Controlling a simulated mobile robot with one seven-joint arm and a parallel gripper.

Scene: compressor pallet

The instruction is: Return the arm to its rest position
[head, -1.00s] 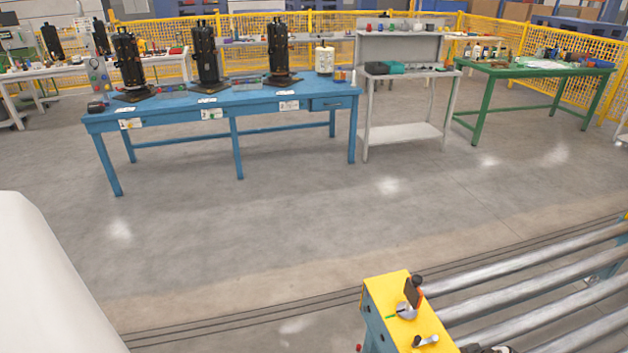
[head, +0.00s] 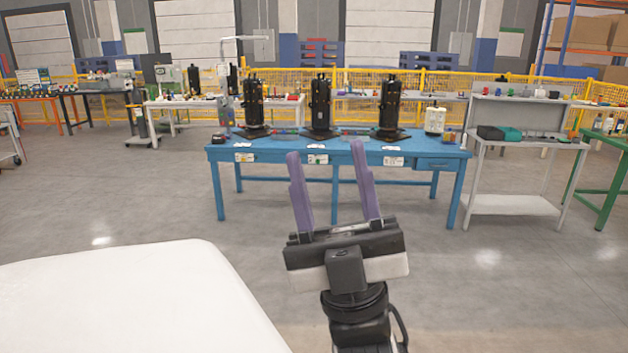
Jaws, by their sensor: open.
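My gripper (head: 326,158) is in the head view, right of the lower middle. Its two purple fingers point up and stand well apart, with nothing between them. The black wrist below it runs down to the bottom edge. The gripper appears in front of the blue table (head: 300,157) and hides part of its front and legs. It looks clear of the table, and nothing is seen touching it.
Several black compressors, one of them in the middle (head: 320,104), stand on the blue table. A grey workbench (head: 513,205) and a green table (head: 602,200) are at right. Open floor (head: 110,205) lies at left. A yellow fence (head: 440,82) runs behind.

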